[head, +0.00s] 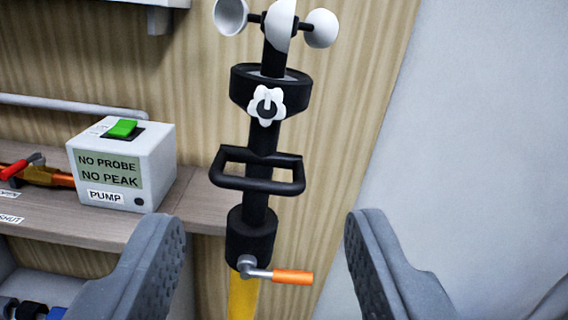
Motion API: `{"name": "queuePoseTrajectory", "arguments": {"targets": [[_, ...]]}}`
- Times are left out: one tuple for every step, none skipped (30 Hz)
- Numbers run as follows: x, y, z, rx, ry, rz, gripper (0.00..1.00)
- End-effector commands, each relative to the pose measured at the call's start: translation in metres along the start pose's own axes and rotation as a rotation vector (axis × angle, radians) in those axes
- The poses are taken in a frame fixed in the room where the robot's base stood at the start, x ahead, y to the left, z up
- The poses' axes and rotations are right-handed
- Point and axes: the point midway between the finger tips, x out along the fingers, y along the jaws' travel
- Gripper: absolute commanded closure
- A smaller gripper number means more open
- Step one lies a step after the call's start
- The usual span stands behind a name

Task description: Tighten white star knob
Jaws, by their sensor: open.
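The white star knob (265,105) sits on the front of a black collar (270,86) on an upright black mast (257,207). A small white bar or mark shows on the knob's dark centre. My gripper (265,225) is open. Its two grey fingers stand wide apart at the lower left and lower right, with the lower mast in the gap between them in the picture. The knob is above the fingertips in the picture and apart from them. Nothing is held.
White cups (320,28) top the mast. A black loop handle (258,183) and an orange-handled crank (290,277) jut from it. A pump box (110,170) with a green switch stands on the shelf (200,205) at left, near a red-handled valve (22,166). A pale wall is at right.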

Motion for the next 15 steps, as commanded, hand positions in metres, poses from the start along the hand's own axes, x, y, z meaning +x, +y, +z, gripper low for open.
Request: {"name": "queuePoseTrajectory", "arguments": {"targets": [[0.002, 0.000, 0.000, 0.000, 0.000, -0.001, 0.51], [0.004, 0.000, 0.000, 0.001, 0.000, -0.002, 0.51], [0.008, 0.000, 0.000, 0.002, 0.000, -0.003, 0.51], [0.012, -0.001, 0.000, 0.003, 0.001, -0.004, 0.51], [0.016, -0.001, 0.000, 0.003, 0.000, -0.005, 0.51], [0.021, -0.001, 0.001, 0.003, -0.001, -0.004, 0.51], [0.026, -0.001, 0.001, 0.004, -0.002, -0.005, 0.51], [0.031, -0.002, 0.000, 0.004, -0.002, -0.006, 0.51], [0.036, -0.001, 0.000, 0.004, 0.000, -0.004, 0.51], [0.041, 0.000, 0.000, 0.004, 0.001, -0.002, 0.51], [0.046, 0.000, 0.000, 0.005, 0.001, -0.002, 0.51], [0.052, 0.000, 0.001, 0.006, -0.001, -0.003, 0.51], [0.057, -0.001, 0.001, 0.005, -0.002, -0.003, 0.51], [0.059, 0.000, 0.000, 0.005, -0.001, -0.003, 0.51], [0.064, 0.000, -0.001, 0.005, 0.000, -0.004, 0.51]]}}
